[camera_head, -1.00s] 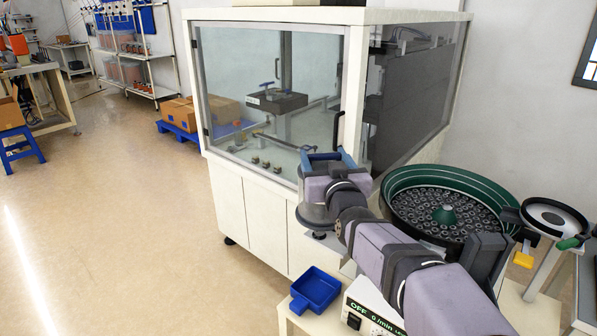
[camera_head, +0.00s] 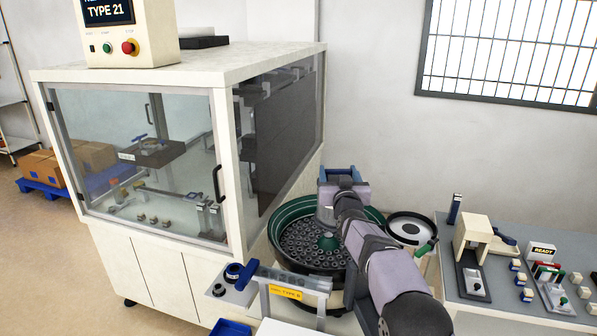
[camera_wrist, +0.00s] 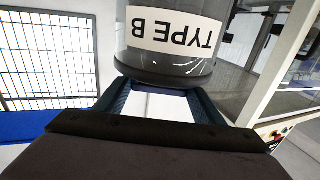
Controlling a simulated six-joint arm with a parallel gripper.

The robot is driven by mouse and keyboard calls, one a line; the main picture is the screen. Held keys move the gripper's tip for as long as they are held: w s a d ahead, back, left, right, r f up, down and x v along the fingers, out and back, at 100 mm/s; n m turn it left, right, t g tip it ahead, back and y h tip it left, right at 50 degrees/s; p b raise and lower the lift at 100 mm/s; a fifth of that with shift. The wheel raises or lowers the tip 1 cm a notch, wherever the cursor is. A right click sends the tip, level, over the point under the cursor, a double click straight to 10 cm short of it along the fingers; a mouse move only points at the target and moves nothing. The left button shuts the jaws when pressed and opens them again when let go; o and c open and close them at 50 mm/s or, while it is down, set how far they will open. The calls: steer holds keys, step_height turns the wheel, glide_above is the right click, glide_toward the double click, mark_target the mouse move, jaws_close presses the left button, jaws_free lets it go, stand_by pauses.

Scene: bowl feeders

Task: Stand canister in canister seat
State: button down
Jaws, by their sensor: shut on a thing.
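The canister (camera_wrist: 170,35) is a clear grey cylinder with a dark rim and a white TYPE B label, upside down in the wrist view. My gripper (camera_wrist: 160,92) is shut on it, its dark blue fingers at the rim's sides. In the head view my gripper (camera_head: 339,174) is over the large green bowl feeder (camera_head: 277,226). The canister shows there only in part, behind the arm. I cannot tell for sure which part is the canister seat. A bracket with a yellow label (camera_head: 285,292) and a grey plate with a blue knob (camera_head: 233,271) stand in front of the bowl.
A glass-walled cabinet (camera_head: 230,120) stands left of the bowl. A grey bench (camera_head: 460,305) with small fixtures and a READY sign (camera_head: 543,250) is at the right. A blue tray (camera_head: 231,328) is at the bottom.

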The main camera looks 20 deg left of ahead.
steer(key=w+d+r+m+h+p, duration=0.1)
steer(key=w+d+h+p, duration=0.1)
steer(key=d, duration=1)
steer(key=w+d+r+m+h+p, duration=0.1)
steer(key=w+d+p, duration=0.4)
steer(key=d, duration=0.7)
steer(key=w+m+h, duration=0.1)
steer(key=h, duration=0.1)
steer(key=shift+w+d+r+m+t+h, duration=0.2)
steer(key=shift+r+m+t+h, duration=0.1)
steer(key=shift+t, duration=0.1)
steer(key=shift+f, duration=0.15)
steer(key=shift+a+f+b, duration=0.1)
steer(key=shift+f+b, duration=2)
steer(key=shift+f, duration=0.7)
steer(key=shift+s+b, duration=0.1)
steer(key=shift+b, duration=0.3)
steer(key=shift+f+b, duration=0.55)
steer(key=shift+f, duration=0.1)
